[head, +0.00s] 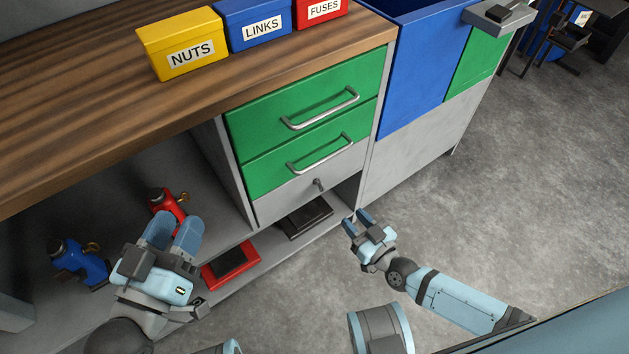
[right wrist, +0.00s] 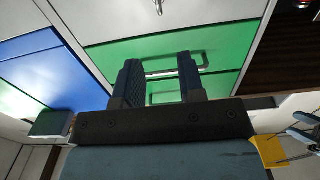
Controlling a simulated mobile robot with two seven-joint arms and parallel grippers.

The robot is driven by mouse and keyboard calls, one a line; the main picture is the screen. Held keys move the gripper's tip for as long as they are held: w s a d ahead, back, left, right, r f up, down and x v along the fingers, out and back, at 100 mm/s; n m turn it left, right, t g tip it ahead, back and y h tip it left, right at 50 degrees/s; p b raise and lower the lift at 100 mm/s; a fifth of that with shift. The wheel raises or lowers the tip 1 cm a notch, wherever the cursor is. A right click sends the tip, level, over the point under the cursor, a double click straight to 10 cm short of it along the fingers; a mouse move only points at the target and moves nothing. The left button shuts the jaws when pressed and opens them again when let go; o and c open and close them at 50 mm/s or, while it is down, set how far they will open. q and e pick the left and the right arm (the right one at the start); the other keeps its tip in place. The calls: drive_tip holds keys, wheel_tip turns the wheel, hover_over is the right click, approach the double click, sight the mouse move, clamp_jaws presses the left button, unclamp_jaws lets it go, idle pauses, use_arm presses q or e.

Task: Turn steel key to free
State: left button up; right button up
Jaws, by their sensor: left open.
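The steel key (head: 318,184) sticks out of the grey drawer front (head: 300,197), below two green drawers. It also shows at the top edge of the right wrist view (right wrist: 158,6). My right gripper (head: 356,219) is open and empty, below and to the right of the key in the head view, and apart from it. In the right wrist view its two fingers (right wrist: 160,82) stand apart in front of the green drawers. My left gripper (head: 175,225) is open, in front of the lower shelf near a red device. The key's exact turn angle is too small to tell.
Two silver handles (head: 320,110) (head: 320,155) project above the key. The shelf holds a red device (head: 166,202), a blue device (head: 80,262), a red tray (head: 232,264) and a black tray (head: 305,218). Bins stand on the wooden worktop (head: 100,120).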

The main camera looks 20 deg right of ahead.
sight(324, 186)
drive_tip(key=b+x, duration=0.3)
drive_tip(key=x, duration=0.9)
drive_tip(key=shift+w+a+f+b, duration=0.1)
drive_tip(key=shift+w+b, duration=0.2)
drive_tip(key=shift+b, duration=0.1)
use_arm(q)
drive_tip(key=f+g, duration=0.1)
drive_tip(key=f, duration=0.1)
drive_tip(key=f+g, duration=0.1)
drive_tip(key=f, duration=0.2)
drive_tip(key=shift+s+d+f+m, duration=0.1)
drive_tip(key=shift+d+f+m, duration=0.1)
drive_tip(key=shift+f+m, duration=0.1)
use_arm(e)
drive_tip(key=shift+w+a, duration=0.15)
drive_tip(key=shift+w, duration=0.15)
drive_tip(key=shift+c, duration=0.2)
clamp_jaws()
